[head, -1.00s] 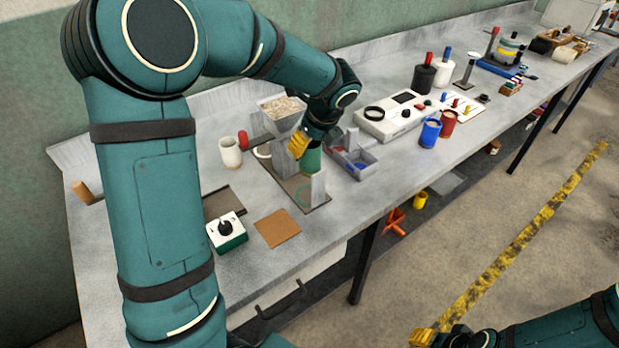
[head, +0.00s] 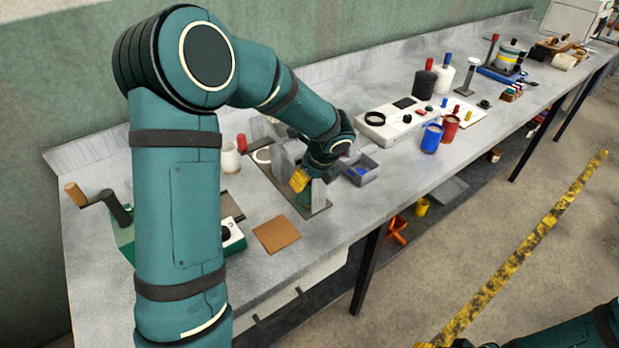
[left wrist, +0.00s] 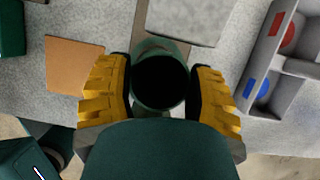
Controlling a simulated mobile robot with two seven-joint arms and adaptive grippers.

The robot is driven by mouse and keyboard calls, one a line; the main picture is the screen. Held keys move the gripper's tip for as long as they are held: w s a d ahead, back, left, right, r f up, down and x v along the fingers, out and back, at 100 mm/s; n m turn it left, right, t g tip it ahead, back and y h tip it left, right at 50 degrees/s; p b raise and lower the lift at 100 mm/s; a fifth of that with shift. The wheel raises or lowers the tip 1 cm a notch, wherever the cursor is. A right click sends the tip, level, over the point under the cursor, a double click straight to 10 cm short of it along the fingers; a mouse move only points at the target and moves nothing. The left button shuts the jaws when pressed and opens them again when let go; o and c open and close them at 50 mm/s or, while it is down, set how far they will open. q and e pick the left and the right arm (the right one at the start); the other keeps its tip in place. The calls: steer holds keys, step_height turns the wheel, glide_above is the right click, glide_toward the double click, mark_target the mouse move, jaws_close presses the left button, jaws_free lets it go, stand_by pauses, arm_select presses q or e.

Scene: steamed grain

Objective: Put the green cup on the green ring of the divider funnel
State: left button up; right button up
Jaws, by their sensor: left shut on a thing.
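The green cup (left wrist: 152,50) is between the two yellow fingers of my left gripper (left wrist: 160,95), its dark open mouth facing the wrist camera. In the head view my left gripper (head: 304,182) is shut on the cup, low over the front part of the divider funnel's dark base plate (head: 262,178). A little green (head: 305,198) shows under the fingers; I cannot tell cup from ring there. The green ring is not clearly visible, and whether the cup touches it is unclear. My arm covers much of the funnel. My right gripper is barely at the bottom edge, its fingers unclear.
A grey compartment tray (head: 360,170) stands close right of the left gripper. A brown square mat (head: 276,236) lies in front of it. A white cup (head: 230,158) stands behind left. Blue (head: 431,138) and red (head: 449,130) cups stand further right. The table's front edge is near.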

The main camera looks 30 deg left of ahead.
arm_select(q)
steer(key=o, duration=1.2)
steer(key=shift+f, duration=0.15)
steer(key=shift+d+r, duration=0.1)
steer(key=shift+r, duration=0.3)
steer(key=p+v, duration=0.2)
steer(key=v, duration=0.9)
steer(key=shift+d+r+p, duration=0.15)
steer(key=shift+r+p, duration=0.05)
steer(key=shift+p, duration=0.15)
steer(key=shift+s, duration=0.1)
